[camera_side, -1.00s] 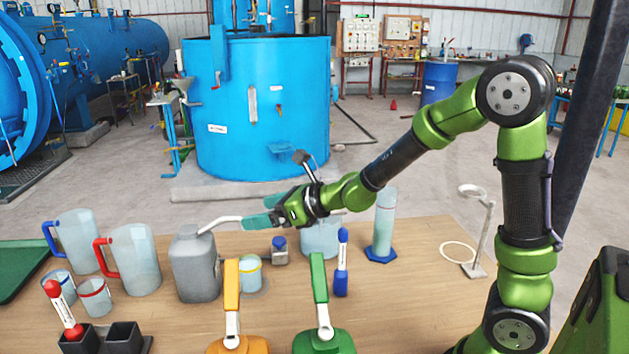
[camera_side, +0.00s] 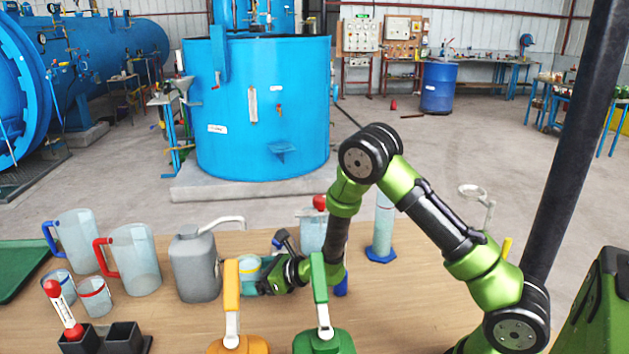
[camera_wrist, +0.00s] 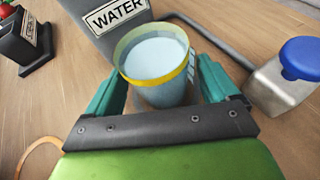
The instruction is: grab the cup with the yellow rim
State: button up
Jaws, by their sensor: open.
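The cup with the yellow rim (camera_wrist: 157,72) is a small translucent cup with pale blue contents, upright on the table. In the wrist view it stands between the two teal fingers of my gripper (camera_wrist: 160,92), which are open on either side of it. In the side view my gripper (camera_side: 262,274) is low at table height, reaching from the right around the cup (camera_side: 250,268). The fingers partly hide the cup there. I cannot tell whether either finger touches it.
A grey water jug (camera_side: 196,268) stands just left of the cup, its spout above. A small metal bottle with a blue cap (camera_wrist: 290,75) is close by. Orange (camera_side: 231,290) and green (camera_side: 318,285) handled bottles stand in front. Red-handled (camera_side: 133,262) and blue-handled (camera_side: 76,243) pitchers are farther left.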

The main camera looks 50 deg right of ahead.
jog(key=shift+x, duration=1.15)
jog(key=c, duration=1.1)
jog(key=shift+r, duration=0.1)
jog(key=shift+c, duration=0.2)
